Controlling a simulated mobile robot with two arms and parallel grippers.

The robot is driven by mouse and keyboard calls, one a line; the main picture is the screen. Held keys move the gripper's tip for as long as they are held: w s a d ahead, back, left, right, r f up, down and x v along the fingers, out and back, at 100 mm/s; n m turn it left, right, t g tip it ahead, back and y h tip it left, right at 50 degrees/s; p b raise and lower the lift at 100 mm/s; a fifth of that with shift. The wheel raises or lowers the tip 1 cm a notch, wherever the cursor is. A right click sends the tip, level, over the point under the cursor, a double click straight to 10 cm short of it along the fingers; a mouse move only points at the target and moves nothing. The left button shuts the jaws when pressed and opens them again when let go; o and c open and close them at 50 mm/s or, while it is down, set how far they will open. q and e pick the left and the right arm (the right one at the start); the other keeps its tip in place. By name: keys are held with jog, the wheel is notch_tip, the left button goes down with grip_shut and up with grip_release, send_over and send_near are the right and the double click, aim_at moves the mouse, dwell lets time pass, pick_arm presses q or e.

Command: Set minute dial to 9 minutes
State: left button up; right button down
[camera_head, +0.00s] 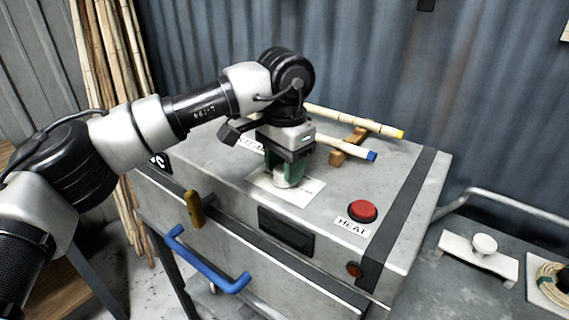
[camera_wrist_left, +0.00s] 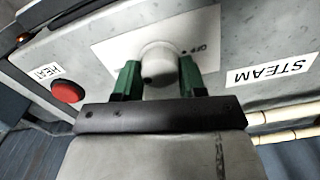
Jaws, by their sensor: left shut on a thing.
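The minute dial (camera_wrist_left: 160,62) is a small white round knob with a dark spot on its side. It stands on a white label plate (camera_head: 309,191) on top of the grey metal steam box. My left gripper (camera_head: 287,178) comes down from above and is shut on the dial. In the left wrist view the green fingers (camera_wrist_left: 160,78) sit on either side of the knob. Most of the scale is hidden or too small to read, so I cannot tell the set minutes. My right gripper is not in view.
A red button (camera_head: 362,211) marked HEAT is right of the dial. Rattan poles with yellow (camera_head: 399,134) and blue (camera_head: 371,156) ends lie on a wooden rest behind. A blue handle (camera_head: 205,262) and yellow lever (camera_head: 194,209) are on the front. A white knobbed plate (camera_head: 478,256) lies at right.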

pick_arm(q)
jog(key=shift+r+m, duration=0.2)
jog(key=shift+m, duration=0.2)
jog(key=shift+w, duration=0.1)
jog(key=o, duration=0.9)
jog(key=shift+f, duration=0.1)
jog(key=shift+o, duration=0.2)
notch_tip(320, 180, up, 11)
jog(key=b, duration=0.1)
jog(key=shift+f, duration=0.1)
